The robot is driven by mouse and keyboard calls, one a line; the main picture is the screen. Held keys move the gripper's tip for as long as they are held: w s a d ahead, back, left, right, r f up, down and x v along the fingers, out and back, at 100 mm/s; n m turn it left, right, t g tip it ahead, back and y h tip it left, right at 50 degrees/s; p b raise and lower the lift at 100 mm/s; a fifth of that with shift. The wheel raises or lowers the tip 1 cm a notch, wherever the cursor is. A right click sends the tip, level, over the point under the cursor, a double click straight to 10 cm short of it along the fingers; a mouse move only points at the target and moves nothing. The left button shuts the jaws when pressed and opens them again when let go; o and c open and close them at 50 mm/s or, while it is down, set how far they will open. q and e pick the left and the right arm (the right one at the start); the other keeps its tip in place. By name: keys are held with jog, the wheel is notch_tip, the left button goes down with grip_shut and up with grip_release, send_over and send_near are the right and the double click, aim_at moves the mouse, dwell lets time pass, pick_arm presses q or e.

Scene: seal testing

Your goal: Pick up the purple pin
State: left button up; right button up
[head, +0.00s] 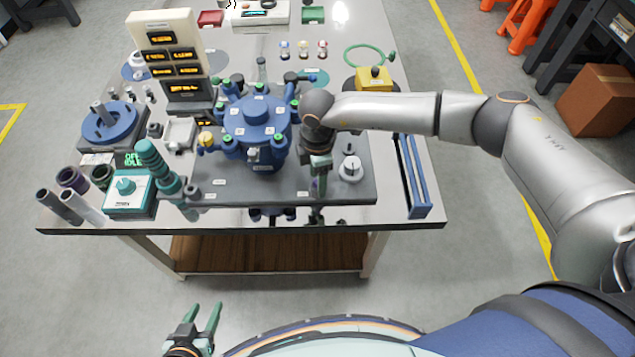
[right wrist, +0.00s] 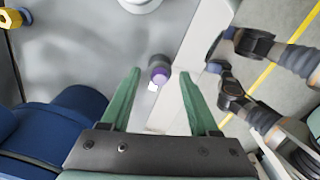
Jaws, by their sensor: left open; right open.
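The purple pin (right wrist: 160,76) shows in the right wrist view as a short cylinder with a purple band and a greyish end, close to the edge of the grey base plate. My right gripper (right wrist: 159,80) is open, with one green finger on each side of the pin and gaps between them. In the head view my right gripper (head: 319,188) points down over the front right part of the plate, and it largely hides the pin there. My left gripper (head: 205,312) is open and empty, low in front of the table.
A blue valve body (head: 257,132) with several ports stands left of my right gripper. A white round knob (head: 350,168) stands close on its right. The grey base plate (head: 230,190) carries these. A blue rail frame (head: 414,180) lies farther right. A teal ribbed post (head: 152,160) stands at left.

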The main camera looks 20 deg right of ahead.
grip_shut()
dwell(0.5)
